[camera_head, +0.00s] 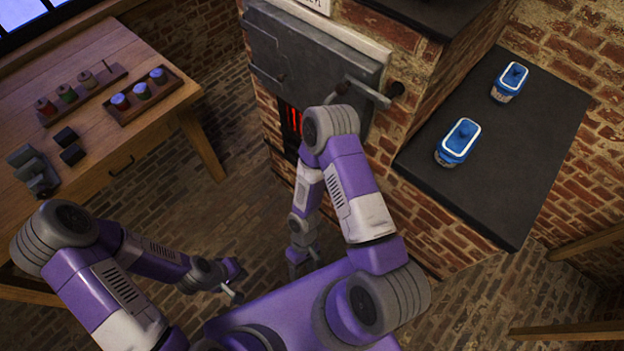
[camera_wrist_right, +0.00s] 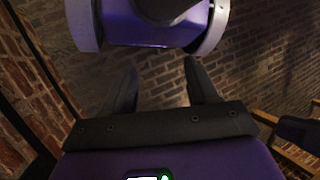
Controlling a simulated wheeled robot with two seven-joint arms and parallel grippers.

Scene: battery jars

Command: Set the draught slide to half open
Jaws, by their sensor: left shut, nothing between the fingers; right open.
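The stove is a brick block with a grey metal door (camera_head: 315,60). A grate (camera_head: 291,118) glows red below the door. I cannot make out the draught slide itself; my right arm covers much of the stove front below the door. My right gripper (camera_head: 306,266) hangs low in front of the stove, away from the door. In the right wrist view its two fingers (camera_wrist_right: 161,88) are apart with nothing between them. My left gripper (camera_head: 234,288) is shut and empty over the floor, left of the right one.
A grey lever handle (camera_head: 362,93) sticks out at the door's right. Two blue-lidded jars (camera_head: 458,142) (camera_head: 511,82) stand on a dark slab (camera_head: 490,190). A wooden table (camera_head: 135,130) at left bears trays of small jars (camera_head: 144,92). Brick floor (camera_head: 245,215) lies free between.

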